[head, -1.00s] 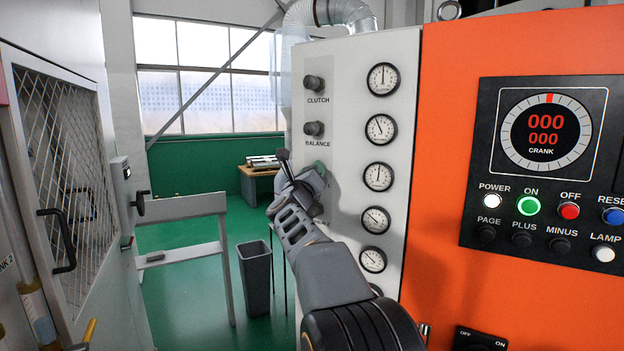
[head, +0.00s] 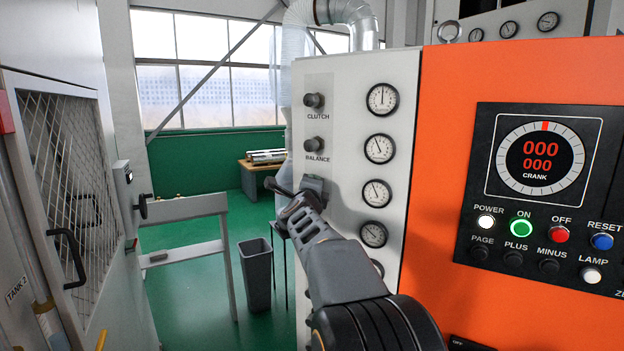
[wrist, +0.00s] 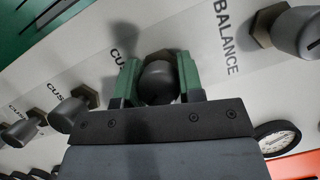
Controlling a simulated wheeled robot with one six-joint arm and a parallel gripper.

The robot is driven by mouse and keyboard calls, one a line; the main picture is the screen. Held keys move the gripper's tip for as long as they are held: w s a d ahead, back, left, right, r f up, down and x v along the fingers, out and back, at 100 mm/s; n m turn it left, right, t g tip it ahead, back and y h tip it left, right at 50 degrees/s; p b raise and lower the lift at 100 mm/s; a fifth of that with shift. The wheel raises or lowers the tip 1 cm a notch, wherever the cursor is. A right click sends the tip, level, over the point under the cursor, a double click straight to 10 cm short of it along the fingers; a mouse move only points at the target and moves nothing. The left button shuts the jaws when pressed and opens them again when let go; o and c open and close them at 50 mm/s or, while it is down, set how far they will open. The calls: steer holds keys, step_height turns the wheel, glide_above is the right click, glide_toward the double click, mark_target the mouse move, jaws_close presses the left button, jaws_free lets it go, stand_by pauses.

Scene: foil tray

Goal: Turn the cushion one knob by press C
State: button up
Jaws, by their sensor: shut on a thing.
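My gripper (wrist: 158,88) is shut on a dark grey round knob (wrist: 159,80), with one green finger on each side of it. The label beside this knob starts with "CUS"; the rest is hidden. It stands next to the BALANCE knob (wrist: 298,32). In the head view my gripper (head: 300,192) is at the white panel (head: 340,75), just below the BALANCE knob (head: 317,144), and its fingers hide the held knob. The third gauge (head: 376,193), near the gripper's height, has its needle up and to the left. No press letter is readable.
Two more knobs with "CUS" labels (wrist: 72,110) (wrist: 24,128) stand beyond the held one. The CLUTCH knob (head: 314,100) is above BALANCE. An orange cabinet with a button panel (head: 545,200) is at right. A grey bin (head: 256,275) stands on open green floor.

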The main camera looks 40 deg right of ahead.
steer(key=shift+n+p, duration=0.5)
steer(key=o, duration=0.9)
steer(key=shift+s+y, duration=0.1)
steer(key=shift+y, duration=0.2)
steer(key=b+v, duration=0.2)
steer(key=v, duration=1.1)
steer(key=shift+s+a+f, duration=0.1)
steer(key=shift+s+a, duration=0.05)
steer(key=shift+a, duration=0.15)
stand_by(1.3)
